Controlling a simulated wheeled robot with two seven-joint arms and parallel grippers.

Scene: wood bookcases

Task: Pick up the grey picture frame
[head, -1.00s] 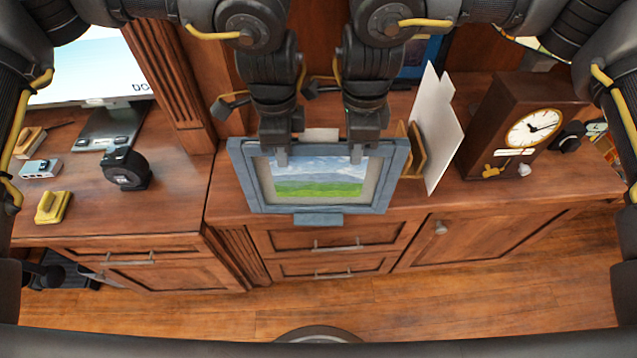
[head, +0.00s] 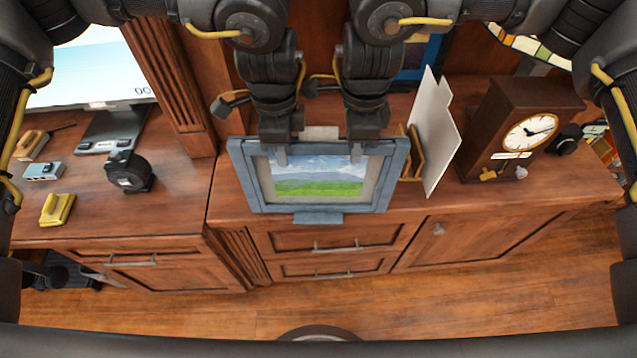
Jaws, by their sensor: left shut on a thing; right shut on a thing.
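The grey picture frame (head: 315,207) with a landscape picture is in the middle of the head view, in front of the wood cabinet's top edge. My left gripper (head: 281,155) is shut on the frame's upper edge at its left part. My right gripper (head: 356,155) is shut on the same upper edge further right. The frame is held between both grippers and faces me. It hides part of the cabinet top behind it, so I cannot tell how far it is above the surface.
A white card in a wooden holder (head: 432,140) stands just right of the frame. A dark wood clock (head: 500,125) is further right. On the left are a monitor (head: 95,75), a black tape measure (head: 130,172) and a yellow stapler-like item (head: 57,209). Floor in front is clear.

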